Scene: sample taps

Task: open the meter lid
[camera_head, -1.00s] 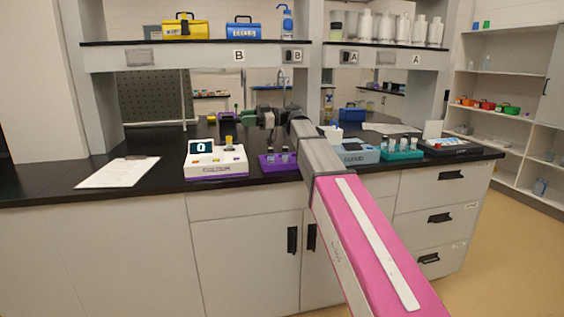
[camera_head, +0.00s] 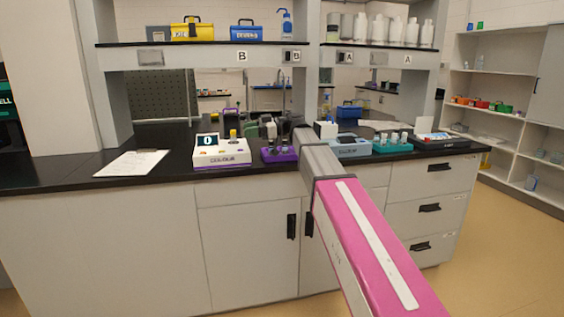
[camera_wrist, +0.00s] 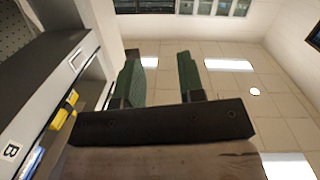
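Two meters stand on the black counter. The white and purple COLOUR meter (camera_head: 221,152) has a lit display reading 0 and a yellow-capped piece on top. The blue-grey CLOUD meter (camera_head: 352,148) is right of my arm, with a white block-like part (camera_head: 326,130) at its left; I cannot tell whether this is a lid. My gripper (camera_head: 262,128) is small in the head view, above and behind the purple vial rack (camera_head: 279,154). In the wrist view its dark green fingers (camera_wrist: 159,80) are apart with nothing between them. No meter shows in the wrist view.
A teal rack (camera_head: 392,146) with several vials stands right of the CLOUD meter. A shelf (camera_head: 215,44) with boxes and bottles overhangs the counter. My pink arm covers part of the counter front.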

